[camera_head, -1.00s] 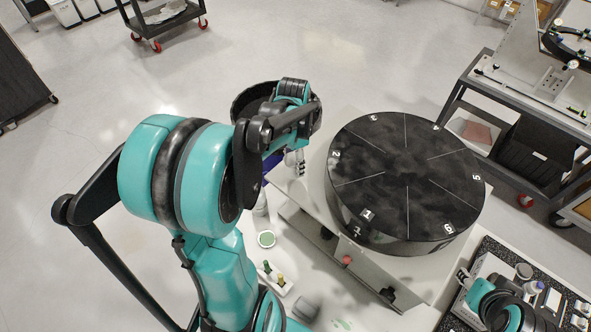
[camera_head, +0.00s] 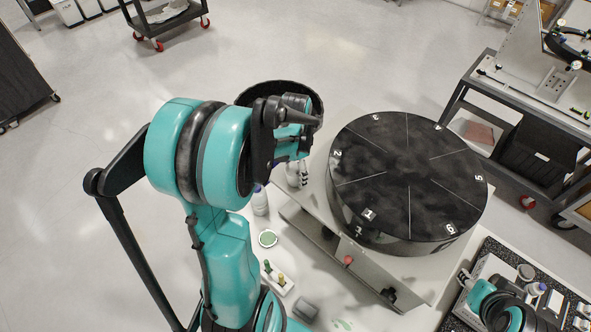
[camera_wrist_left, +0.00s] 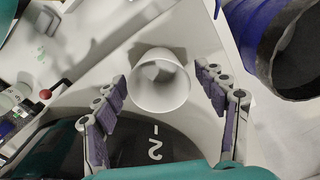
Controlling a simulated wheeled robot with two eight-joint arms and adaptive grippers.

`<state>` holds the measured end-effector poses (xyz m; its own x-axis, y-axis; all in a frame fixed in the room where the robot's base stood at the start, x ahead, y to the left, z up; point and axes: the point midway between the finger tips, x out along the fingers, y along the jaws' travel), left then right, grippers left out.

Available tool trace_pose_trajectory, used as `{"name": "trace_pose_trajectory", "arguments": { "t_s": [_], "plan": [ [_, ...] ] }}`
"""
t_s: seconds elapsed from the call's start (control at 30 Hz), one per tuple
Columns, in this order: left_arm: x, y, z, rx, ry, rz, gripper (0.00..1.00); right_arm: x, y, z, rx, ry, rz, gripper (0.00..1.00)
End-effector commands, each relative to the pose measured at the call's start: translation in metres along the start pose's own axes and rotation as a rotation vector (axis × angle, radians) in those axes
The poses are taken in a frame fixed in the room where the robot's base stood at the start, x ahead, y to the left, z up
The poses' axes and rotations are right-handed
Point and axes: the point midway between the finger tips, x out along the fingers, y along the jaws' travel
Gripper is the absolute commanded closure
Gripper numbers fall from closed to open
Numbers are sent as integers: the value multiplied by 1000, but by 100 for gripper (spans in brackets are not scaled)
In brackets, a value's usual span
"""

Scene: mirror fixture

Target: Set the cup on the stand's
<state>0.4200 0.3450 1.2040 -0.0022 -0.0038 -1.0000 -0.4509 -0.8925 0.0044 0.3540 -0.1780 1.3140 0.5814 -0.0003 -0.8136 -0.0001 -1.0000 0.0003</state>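The white cup (camera_wrist_left: 158,82) shows in the left wrist view, its round mouth facing the camera. My left gripper (camera_wrist_left: 162,78) has its purple-padded fingers spread on either side of the cup, with gaps visible. In the head view the left gripper (camera_head: 298,174) is beside the left edge of the round stand (camera_head: 405,180); I cannot make out the cup there. The stand has a black top split into numbered sectors; its sector 2 (camera_wrist_left: 120,148) is just below the cup in the wrist view. My right gripper (camera_head: 464,277) is small at lower right, its fingers unclear.
A dark-rimmed round bin (camera_head: 262,91) stands behind my left arm; its blue wall shows in the wrist view (camera_wrist_left: 245,30). A red knob (camera_head: 348,260) is on the stand's base front. A bottle (camera_head: 260,201) and a green-topped round item (camera_head: 268,239) lie left of the base.

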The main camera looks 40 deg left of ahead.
Motion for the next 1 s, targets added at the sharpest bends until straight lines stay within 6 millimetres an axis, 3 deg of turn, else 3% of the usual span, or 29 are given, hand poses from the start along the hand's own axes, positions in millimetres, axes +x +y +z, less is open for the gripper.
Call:
{"name": "trace_pose_trajectory", "arguments": {
  "t_s": [0.27, 0.7, 1.0],
  "plan": [
    [-10, 0, 0, 0, 0, 0, 28, -4, 0, -3, 0, 0, 0, 60],
    [-100, 0, 0, 0, 0, 0, 28, -6, 0, -5, 0, 0, 0, 60],
    [-126, 10, -2, -16, 17, -19, 28, -7, 0, -5, 0, 0, 0, 60]
  ]
}}
